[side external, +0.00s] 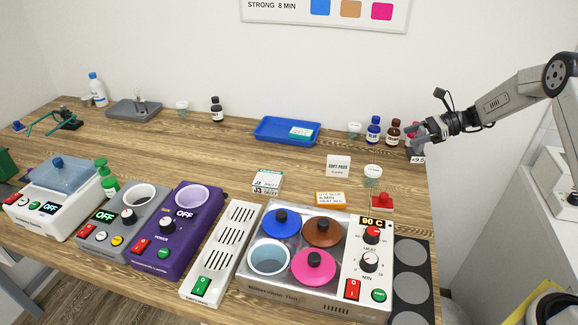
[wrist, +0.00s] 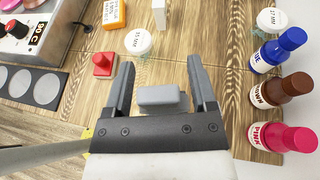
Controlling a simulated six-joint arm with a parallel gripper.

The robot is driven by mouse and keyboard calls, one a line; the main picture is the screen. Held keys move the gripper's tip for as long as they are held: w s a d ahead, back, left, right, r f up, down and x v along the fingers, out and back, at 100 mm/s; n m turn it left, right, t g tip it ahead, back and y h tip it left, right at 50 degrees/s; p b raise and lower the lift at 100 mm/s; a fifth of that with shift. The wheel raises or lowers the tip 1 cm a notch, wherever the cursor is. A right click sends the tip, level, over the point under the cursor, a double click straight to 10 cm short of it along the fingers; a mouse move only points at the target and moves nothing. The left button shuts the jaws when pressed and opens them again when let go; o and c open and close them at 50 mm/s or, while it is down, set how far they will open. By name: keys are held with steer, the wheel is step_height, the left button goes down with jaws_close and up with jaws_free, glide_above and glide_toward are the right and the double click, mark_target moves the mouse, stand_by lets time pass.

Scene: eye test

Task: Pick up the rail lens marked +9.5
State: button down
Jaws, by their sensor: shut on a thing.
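My gripper (side external: 408,138) is at the right end of the table, in front of the dye bottles. In the wrist view my gripper (wrist: 161,75) has a grey block (wrist: 160,97) between its two fingers, the top of the rail lens. In the side view a small white label reading +9.5 (side external: 418,160) shows just below my gripper. The lens glass is hidden by the fingers and the wrist. I cannot tell whether the lens touches the table.
Blue (wrist: 281,48), brown (wrist: 280,92) and pink (wrist: 284,136) bottles stand close right of my gripper in the wrist view. A red-knobbed block (wrist: 103,64) and a 35 mm lidded jar (wrist: 137,43) lie to its left. A blue tray (side external: 270,127) stands farther back.

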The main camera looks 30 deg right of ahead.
steer(key=s+a+r, duration=0.3)
steer(key=s+r, duration=0.3)
steer(key=s, duration=0.4)
steer(key=shift+s+a+r, duration=0.2)
steer(key=shift+a, duration=0.05)
stand_by(0.5)
